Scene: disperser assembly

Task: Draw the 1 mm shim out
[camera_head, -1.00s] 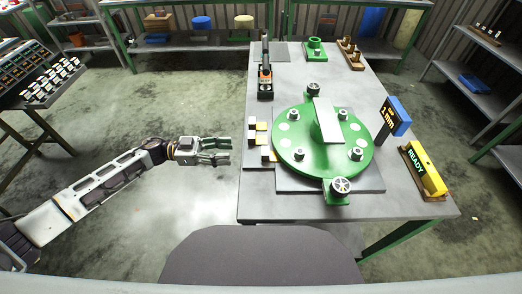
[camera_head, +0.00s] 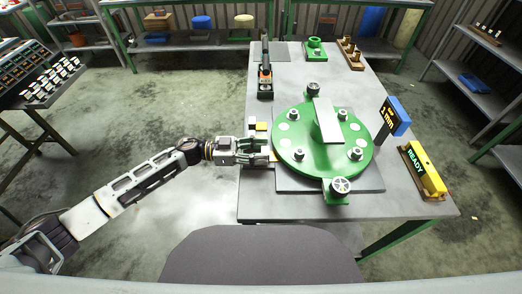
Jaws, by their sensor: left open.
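The green round disperser plate (camera_head: 345,165) lies on a grey base plate (camera_head: 360,188) on the table, with bolts around it and a pale flat bar across its top. Small white and yellow tabs (camera_head: 262,126) sit at the left edge of the base plate; I cannot read which one is the 1 mm shim. My left gripper (camera_head: 268,152) is open at these tabs, just left of the green plate, and hides the lower ones. I cannot tell whether a tab is between its fingers. My right gripper is not in view.
A dark upright sign reading "1 mm" (camera_head: 388,116) with a blue block (camera_head: 401,113) stands to the right. A yellow "READY" box (camera_head: 428,174) is at the right table edge. A black and orange tool (camera_head: 265,80) stands behind. The table's front left (camera_head: 265,207) is clear.

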